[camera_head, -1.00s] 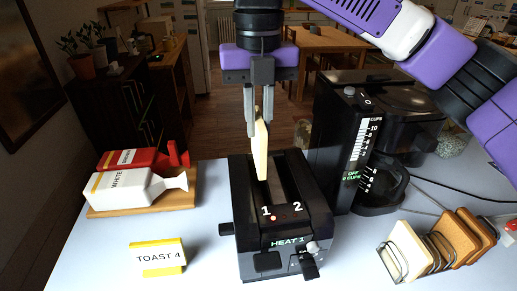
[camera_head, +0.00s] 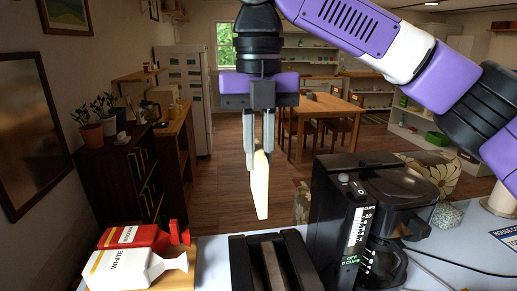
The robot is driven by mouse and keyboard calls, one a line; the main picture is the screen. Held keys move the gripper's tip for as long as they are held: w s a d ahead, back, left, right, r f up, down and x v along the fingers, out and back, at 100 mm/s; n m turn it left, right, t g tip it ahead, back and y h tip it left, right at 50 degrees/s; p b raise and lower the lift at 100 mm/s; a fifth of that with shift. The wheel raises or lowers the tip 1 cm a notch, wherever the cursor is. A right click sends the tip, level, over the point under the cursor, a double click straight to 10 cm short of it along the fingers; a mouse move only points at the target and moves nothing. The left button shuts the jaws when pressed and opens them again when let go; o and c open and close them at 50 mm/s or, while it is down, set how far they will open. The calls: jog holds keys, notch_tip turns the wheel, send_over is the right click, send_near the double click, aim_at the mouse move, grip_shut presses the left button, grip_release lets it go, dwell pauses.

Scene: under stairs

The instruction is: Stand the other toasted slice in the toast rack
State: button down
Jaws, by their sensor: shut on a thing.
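My gripper (camera_head: 260,158) is shut on a pale, cream-coloured bread slice (camera_head: 261,186). The slice hangs upright, edge-on to the camera, with its lower end clear above the black toaster (camera_head: 291,258). No browning shows on the side I see. Only the back part of the toaster is in view, at the bottom edge, with its slots open upward. The toast rack is outside the present view, as are the slices at it.
A black coffee maker (camera_head: 340,225) stands close to the right of the toaster. Open air surrounds the slice.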

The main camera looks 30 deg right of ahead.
jog(key=shift+r+p, duration=2.4)
jog(key=shift+p, duration=0.4)
jog(key=shift+f, duration=0.2)
